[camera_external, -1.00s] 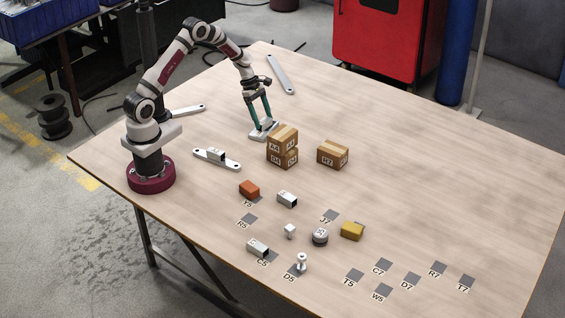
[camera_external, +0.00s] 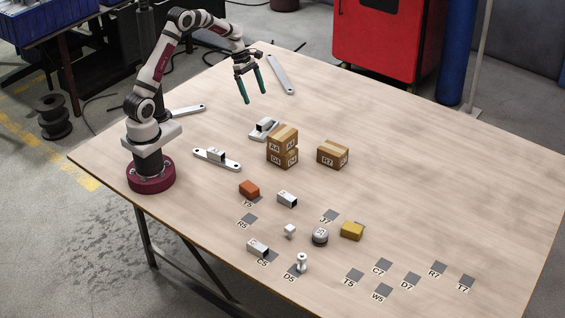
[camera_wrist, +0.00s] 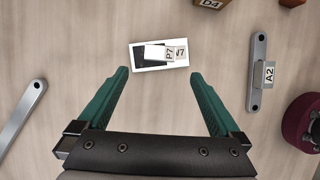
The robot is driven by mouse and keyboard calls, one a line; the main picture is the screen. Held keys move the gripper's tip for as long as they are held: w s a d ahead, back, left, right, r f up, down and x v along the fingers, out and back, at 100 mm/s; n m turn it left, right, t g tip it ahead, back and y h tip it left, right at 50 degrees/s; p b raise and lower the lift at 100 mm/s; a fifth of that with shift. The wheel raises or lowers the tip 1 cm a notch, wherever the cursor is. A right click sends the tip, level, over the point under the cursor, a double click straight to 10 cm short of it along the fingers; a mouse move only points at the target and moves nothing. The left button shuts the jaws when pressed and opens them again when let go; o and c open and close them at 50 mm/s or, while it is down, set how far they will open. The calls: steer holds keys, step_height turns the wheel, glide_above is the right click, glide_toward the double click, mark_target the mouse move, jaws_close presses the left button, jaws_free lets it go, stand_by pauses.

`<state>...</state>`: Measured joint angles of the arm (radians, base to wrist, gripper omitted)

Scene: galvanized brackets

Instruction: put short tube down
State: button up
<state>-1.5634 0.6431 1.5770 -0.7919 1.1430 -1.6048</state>
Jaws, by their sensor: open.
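The short tube (camera_external: 264,125) is a small white piece with a dark open end. My gripper (camera_external: 256,97) is above the table, clear of the tube. In the wrist view the green fingers of my gripper (camera_wrist: 159,75) are spread wide, with nothing between them, and the tube shows beyond their tips.
Stacked cardboard boxes (camera_external: 283,147) stand close to the plate's right, and another box (camera_external: 333,154) stands farther right. A pale bar with a tube (camera_external: 217,158) lies to the left. Several small parts and dark labelled squares lie toward the front. The right side is bare.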

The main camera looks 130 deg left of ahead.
steer(key=w+d+r+m+g, duration=0.1)
steer(key=w+d+r+m, duration=0.2)
steer(key=w+d+m, duration=0.4)
steer(key=w+d+r+m+g+h, duration=0.1)
steer(key=w+d+r+m, duration=0.15)
steer(key=d+m, duration=0.5)
steer(key=w+d+r+m+g, duration=0.1)
steer(key=w+d+r+m, duration=0.35)
steer(key=d, duration=0.55)
steer(key=s+d+m+y, duration=0.1)
steer(key=s+d+m, duration=0.4)
steer(key=d+m, duration=0.3)
steer(key=s+d+f+m+g+y, duration=0.1)
steer(key=s+d+m, duration=0.4)
steer(key=m, duration=0.9)
steer(key=d, duration=0.3)
steer(key=shift+d+m+g+y, duration=0.25)
steer(key=shift+m+g+y, duration=0.05)
steer(key=shift+y, duration=0.1)
